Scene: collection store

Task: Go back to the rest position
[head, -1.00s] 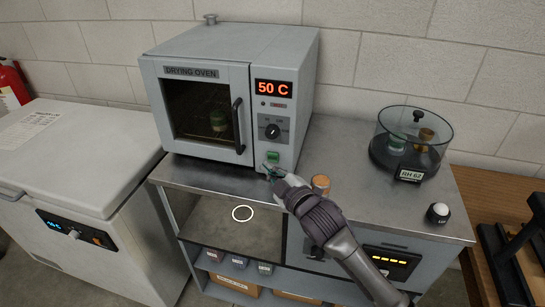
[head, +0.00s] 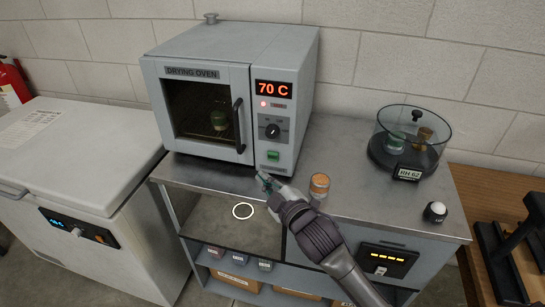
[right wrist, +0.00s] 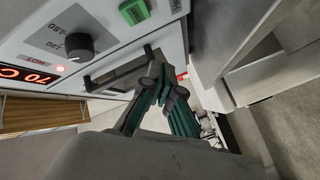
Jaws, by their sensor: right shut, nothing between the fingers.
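My right gripper (head: 265,183) is shut and empty just in front of and below the drying oven's control panel, over the front edge of the metal counter. Its closed fingers also show in the right wrist view (right wrist: 163,82). They are apart from the green button (head: 273,155), which shows at the top of the right wrist view (right wrist: 134,11). The drying oven (head: 205,116) has its door shut and a jar with a green band (head: 219,120) inside. Its display (head: 273,88) reads 70 C and a red lamp is lit. My left gripper is not in view.
An orange-lidded jar (head: 319,185) stands on the counter (head: 345,150) right of my gripper. A round glass desiccator (head: 408,150) and a small knob-topped item (head: 435,212) stand farther right. A white chest freezer (head: 75,160) is at left. A white ring (head: 243,211) shows below the counter.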

